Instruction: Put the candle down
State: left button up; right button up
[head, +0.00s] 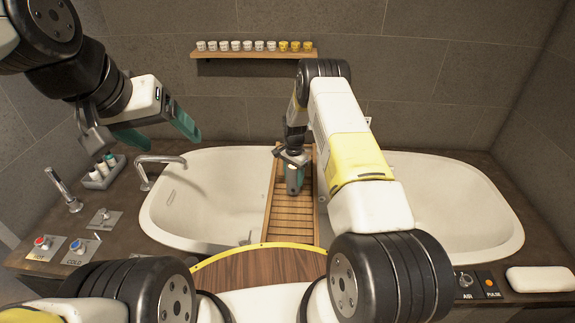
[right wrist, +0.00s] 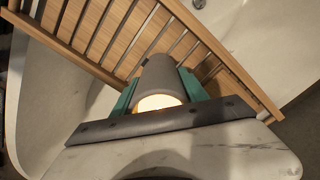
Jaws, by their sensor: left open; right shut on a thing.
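The candle (right wrist: 158,76) is a grey cylinder with a glowing, pale end, seen in the right wrist view. My right gripper (head: 294,182) is shut on it, with a teal finger on each side. The gripper is over the slatted wooden rack (head: 281,222) that lies across the bathtub. I cannot tell whether the candle touches the slats. In the head view the candle is hidden or too small to pick out at the gripper. My left gripper (head: 160,133) is open and empty, raised at the left above the counter.
The white tub (head: 165,218) shows on both sides of the rack. A faucet (head: 160,160), hot and cold knobs (head: 77,247) and a tray of small bottles (head: 104,178) are at left. A shelf (head: 250,54) of small cups is on the back wall. A white soap-like block (head: 541,279) is at right.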

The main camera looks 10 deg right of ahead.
jog(key=shift+f, duration=1.2)
jog(key=shift+f, duration=0.15)
jog(key=o, duration=1.6)
